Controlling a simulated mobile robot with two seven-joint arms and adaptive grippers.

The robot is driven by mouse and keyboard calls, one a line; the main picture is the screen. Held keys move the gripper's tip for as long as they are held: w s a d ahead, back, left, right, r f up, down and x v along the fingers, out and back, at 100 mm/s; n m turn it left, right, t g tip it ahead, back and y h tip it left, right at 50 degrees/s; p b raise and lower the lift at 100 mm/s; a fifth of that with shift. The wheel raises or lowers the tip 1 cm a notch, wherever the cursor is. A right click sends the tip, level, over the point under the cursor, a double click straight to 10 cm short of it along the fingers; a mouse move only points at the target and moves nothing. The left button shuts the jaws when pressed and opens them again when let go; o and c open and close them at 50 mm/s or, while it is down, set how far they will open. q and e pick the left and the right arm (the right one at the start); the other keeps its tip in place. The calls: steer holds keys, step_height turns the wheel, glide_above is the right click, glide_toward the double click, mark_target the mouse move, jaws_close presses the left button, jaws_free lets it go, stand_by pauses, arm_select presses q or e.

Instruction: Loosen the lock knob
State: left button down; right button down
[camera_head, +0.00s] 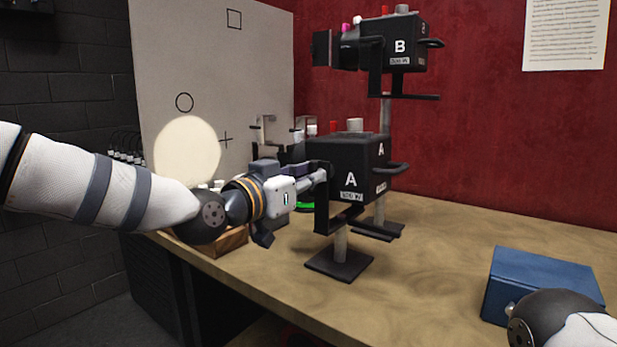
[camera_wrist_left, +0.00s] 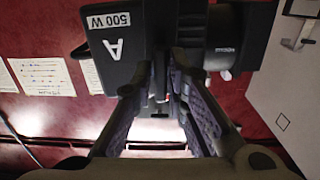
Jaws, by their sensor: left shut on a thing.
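Lamp A (camera_head: 352,165) is a black box with a white A, held in a yoke on a stand with a dark square foot (camera_head: 339,264). My left gripper (camera_head: 318,177) reaches its left side, at the yoke. In the left wrist view lamp A (camera_wrist_left: 112,52) fills the top, and my left gripper (camera_wrist_left: 165,78) has its fingers closed around a small dark part beside the lamp, which I take as the lock knob. The fingers hide most of it. My right gripper is out of view; only part of that arm shows at lower right.
Lamp B (camera_head: 405,47) stands higher behind lamp A. A pale board (camera_head: 215,80) with a square, circle and cross carries a bright round light spot (camera_head: 187,150). A blue box (camera_head: 535,280) sits at right. The wooden table (camera_head: 430,290) is clear in front.

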arm_select(q)
steer(key=shift+r+n, duration=0.1)
steer(key=shift+n, duration=1.5)
steer(key=c, duration=1.7)
jaws_free()
steer(key=v, duration=1.2)
